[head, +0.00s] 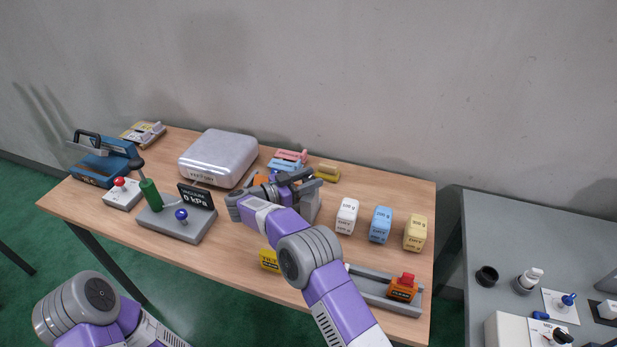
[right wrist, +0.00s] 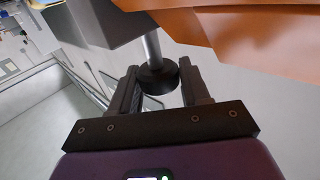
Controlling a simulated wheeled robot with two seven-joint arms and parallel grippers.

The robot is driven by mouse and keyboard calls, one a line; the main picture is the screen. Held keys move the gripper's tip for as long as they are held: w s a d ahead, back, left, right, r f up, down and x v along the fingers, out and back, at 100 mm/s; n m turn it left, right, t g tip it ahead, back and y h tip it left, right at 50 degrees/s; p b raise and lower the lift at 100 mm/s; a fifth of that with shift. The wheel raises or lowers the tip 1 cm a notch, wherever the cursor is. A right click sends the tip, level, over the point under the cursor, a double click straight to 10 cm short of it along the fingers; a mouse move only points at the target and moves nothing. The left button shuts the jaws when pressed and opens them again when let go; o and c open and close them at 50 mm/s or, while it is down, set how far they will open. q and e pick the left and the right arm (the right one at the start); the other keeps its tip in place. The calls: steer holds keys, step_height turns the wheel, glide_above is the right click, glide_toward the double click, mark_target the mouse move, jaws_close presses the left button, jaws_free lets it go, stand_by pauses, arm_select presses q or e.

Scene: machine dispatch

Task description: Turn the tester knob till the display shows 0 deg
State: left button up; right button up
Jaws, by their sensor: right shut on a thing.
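The tester is a grey box (head: 312,204) in the middle of the table, mostly covered by my right arm in the head view. In the right wrist view, a dark round knob (right wrist: 157,77) on a grey shaft sits between the fingers of my right gripper (right wrist: 163,90), which is shut on it. In the head view, my right gripper (head: 297,180) is at the tester's top. The knob is hidden there. I cannot see a tester display reading in either view. My left arm shows at the lower left, but its gripper is out of view.
A pressure stand (head: 172,224) with a "0 kPa" display, a silver case (head: 217,158) and a blue press (head: 102,165) stand to the left. White (head: 347,216), blue (head: 380,225) and yellow (head: 415,233) blocks stand to the right. A slide rail (head: 368,285) lies at the front right.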

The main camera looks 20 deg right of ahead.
steer(key=shift+d+r+m+g+h, duration=0.1)
steer(key=shift+m+g+h, duration=0.2)
steer(key=shift+m+g, duration=0.9)
steer(key=o, duration=0.9)
steer(key=shift+d+n, duration=0.1)
steer(key=shift+n, duration=0.2)
steer(key=shift+o, duration=0.2)
